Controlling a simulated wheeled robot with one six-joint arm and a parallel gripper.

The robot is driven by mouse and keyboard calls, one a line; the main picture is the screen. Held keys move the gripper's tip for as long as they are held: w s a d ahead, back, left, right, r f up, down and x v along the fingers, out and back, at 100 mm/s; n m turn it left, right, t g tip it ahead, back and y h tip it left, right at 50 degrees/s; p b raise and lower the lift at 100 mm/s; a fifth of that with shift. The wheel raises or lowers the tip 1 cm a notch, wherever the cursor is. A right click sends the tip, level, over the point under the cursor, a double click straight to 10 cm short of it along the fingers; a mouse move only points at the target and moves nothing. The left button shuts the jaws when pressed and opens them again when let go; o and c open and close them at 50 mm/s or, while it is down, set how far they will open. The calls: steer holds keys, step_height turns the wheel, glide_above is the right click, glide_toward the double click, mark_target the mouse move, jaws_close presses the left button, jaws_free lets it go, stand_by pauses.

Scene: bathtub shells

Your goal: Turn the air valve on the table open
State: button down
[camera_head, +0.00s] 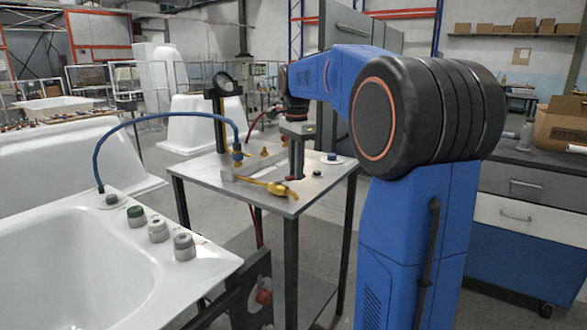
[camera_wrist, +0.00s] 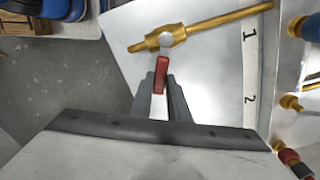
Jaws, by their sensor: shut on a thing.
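The air valve is a brass fitting with a long brass pipe (camera_wrist: 205,27) and a short red handle (camera_wrist: 161,74), at the top of the wrist view. In the head view its brass body (camera_head: 278,188) lies near the table's front edge. The handle points roughly across the pipe in the wrist view. My gripper (camera_wrist: 160,88) is shut on the red handle, one dark finger on each side. In the head view my gripper (camera_head: 293,172) points down over the metal table (camera_head: 210,170), and the handle is mostly hidden there.
A strip marked 1 and 2 (camera_wrist: 250,70) and brass fittings (camera_wrist: 291,103) lie right of the valve in the wrist view. A blue hose (camera_head: 160,114) arches from the white tub (camera_head: 60,240) to the table.

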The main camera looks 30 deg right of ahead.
steer(key=m, duration=0.1)
steer(key=s+m, duration=0.1)
steer(key=shift+s+a+m, duration=0.15)
steer(key=shift+s+m, duration=0.15)
steer(key=shift+m, duration=0.1)
steer(key=s+m, duration=0.1)
steer(key=a+m, duration=0.1)
steer(key=m, duration=0.1)
steer(key=shift+s+m, duration=0.3)
steer(key=shift+s, duration=0.05)
steer(key=m, duration=0.1)
steer(key=s+a+m, duration=0.1)
steer(key=m, duration=0.1)
steer(key=shift+s, duration=0.1)
steer(key=shift+s+a+m, duration=0.2)
steer(key=shift+a+m, duration=0.15)
steer(key=shift+m, duration=0.45)
steer(key=shift+s+a+m, duration=0.15)
steer(key=shift+a+m, duration=0.15)
steer(key=shift+m, duration=0.5)
steer(key=shift+a, duration=0.1)
steer(key=c, duration=1.7)
jaws_free()
step_height(320, 180, up, 17)
steer(key=shift+r, duration=0.2)
